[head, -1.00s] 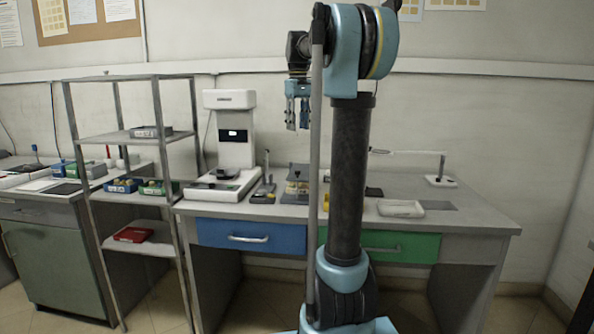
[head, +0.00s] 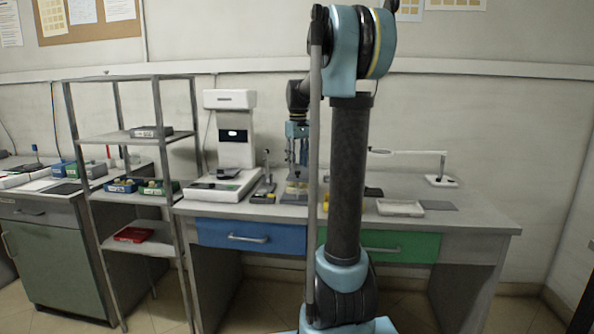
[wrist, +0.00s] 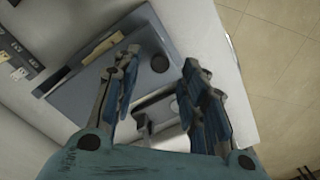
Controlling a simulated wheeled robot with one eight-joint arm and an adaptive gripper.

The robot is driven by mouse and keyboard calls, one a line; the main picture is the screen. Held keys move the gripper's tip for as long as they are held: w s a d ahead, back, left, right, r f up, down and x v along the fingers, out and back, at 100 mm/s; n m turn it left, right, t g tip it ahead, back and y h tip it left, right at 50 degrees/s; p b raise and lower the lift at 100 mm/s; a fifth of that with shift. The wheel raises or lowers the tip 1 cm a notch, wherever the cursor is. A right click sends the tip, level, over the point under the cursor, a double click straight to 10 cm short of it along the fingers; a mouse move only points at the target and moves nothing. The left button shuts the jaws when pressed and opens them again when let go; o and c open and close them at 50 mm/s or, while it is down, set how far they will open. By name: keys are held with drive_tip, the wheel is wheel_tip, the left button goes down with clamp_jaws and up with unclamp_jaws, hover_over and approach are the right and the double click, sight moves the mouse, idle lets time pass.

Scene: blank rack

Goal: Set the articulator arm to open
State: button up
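The articulator (head: 297,187) stands on the bench in the head view, small and partly covered by my gripper and arm. It shows pale parts on a grey base, and I cannot tell its arm's angle there. In the wrist view a pale grey framed piece (wrist: 158,108), apparently part of the articulator, lies between and beyond my fingers on a blue-grey plate (wrist: 72,98). My gripper (head: 297,160) points down just above the articulator. In the wrist view my gripper (wrist: 160,63) is open, with nothing between its fingers. Contact with the articulator cannot be told.
A white machine (head: 237,130) stands left of the articulator, with a small stand (head: 265,185) between them. A white tray (head: 400,208) and a lamp-like arm (head: 440,180) are to the right. A metal shelf rack (head: 160,140) stands left of the bench. The bench's right front is clear.

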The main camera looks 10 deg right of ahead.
sight(301, 177)
drive_tip(key=shift+f, duration=1.4)
clamp_jaws()
drive_tip(key=shift+r, duration=0.15)
